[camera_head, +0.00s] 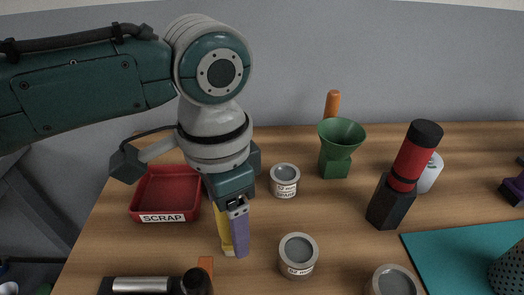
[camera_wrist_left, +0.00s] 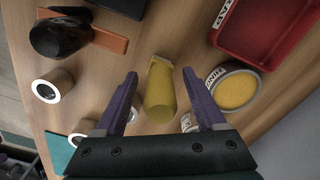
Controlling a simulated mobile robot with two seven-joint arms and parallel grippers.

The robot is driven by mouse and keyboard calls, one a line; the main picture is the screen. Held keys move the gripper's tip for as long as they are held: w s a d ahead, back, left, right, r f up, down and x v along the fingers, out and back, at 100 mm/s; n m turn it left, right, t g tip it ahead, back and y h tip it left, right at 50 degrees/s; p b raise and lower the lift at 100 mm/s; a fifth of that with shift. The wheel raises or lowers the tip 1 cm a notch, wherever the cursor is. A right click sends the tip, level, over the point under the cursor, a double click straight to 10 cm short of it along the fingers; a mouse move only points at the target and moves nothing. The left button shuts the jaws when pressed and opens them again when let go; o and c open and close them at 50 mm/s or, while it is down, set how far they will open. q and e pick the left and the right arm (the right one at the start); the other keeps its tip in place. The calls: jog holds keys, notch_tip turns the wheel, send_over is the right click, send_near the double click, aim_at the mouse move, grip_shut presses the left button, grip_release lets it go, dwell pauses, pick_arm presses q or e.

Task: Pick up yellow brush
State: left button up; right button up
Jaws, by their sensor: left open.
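The yellow brush (camera_head: 223,229) is in the middle left of the table in the head view, partly hidden behind my left gripper (camera_head: 238,232). In the left wrist view the yellow brush (camera_wrist_left: 160,88) shows as a stubby yellow body between the two purple fingers of my left gripper (camera_wrist_left: 160,74). The fingers are spread, with a visible gap on each side of the brush. My right gripper is in neither view.
A red scrap tray (camera_head: 165,217) is left of the gripper. Tins (camera_head: 284,181), (camera_head: 298,256) stand to the right. A green funnel (camera_head: 336,163), a black-and-red grinder (camera_head: 385,204) and a teal mat (camera_head: 430,255) lie farther right. A black-and-silver tool (camera_head: 140,285) is in front.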

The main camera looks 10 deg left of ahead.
pick_arm(q)
jog(key=shift+c, duration=0.4)
grip_shut()
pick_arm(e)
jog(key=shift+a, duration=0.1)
pick_arm(q)
notch_tip(320, 180, up, 20)
jog(key=p, duration=0.4)
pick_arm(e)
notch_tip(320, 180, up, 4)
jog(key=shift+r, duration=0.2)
